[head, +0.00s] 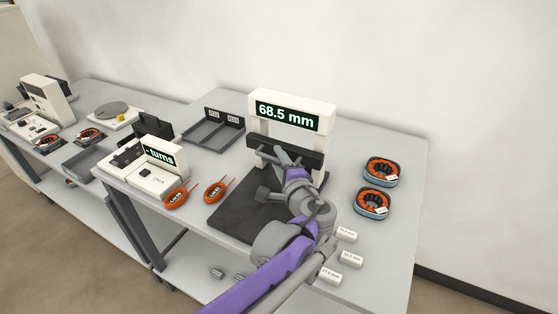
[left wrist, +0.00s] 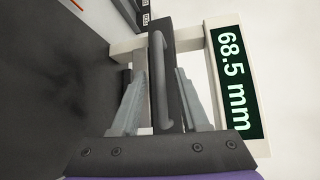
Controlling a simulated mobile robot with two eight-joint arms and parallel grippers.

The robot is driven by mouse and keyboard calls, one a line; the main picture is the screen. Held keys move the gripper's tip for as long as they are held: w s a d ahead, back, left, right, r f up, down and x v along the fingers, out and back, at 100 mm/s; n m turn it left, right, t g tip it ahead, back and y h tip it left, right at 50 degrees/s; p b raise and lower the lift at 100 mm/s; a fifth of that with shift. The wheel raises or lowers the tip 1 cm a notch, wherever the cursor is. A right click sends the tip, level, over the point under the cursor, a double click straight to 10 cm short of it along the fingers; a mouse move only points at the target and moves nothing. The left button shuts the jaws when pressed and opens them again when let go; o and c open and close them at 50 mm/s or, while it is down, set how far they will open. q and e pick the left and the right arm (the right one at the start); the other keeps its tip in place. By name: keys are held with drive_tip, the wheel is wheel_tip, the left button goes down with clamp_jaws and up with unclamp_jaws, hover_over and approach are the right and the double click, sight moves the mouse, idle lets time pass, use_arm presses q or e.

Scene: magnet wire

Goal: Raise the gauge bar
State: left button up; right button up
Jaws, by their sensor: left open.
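In the left wrist view the bar (left wrist: 166,30) carries a grey handle (left wrist: 158,75). My left gripper (head: 284,160) is at the front of the bar. Its jaws are open in the left wrist view (left wrist: 158,98), one finger on each side of the handle, with gaps visible. The wrist and arm hide part of the bar and base. My right gripper is not in view.
Two orange-and-black coils (head: 380,170) lie at the right of the table. Small white labelled blocks (head: 346,234) lie at the front right. A grey divided tray (head: 208,134) is at the back left. The turns counter (head: 158,160) and two orange coils (head: 215,191) stand left.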

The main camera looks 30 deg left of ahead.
use_arm(q)
drive_tip(key=shift+d, duration=0.1)
drive_tip(key=v, duration=1)
drive_tip(key=shift+s+d+p, duration=0.2)
drive_tip(key=shift+s+p, duration=0.1)
drive_tip(key=shift+p, duration=0.05)
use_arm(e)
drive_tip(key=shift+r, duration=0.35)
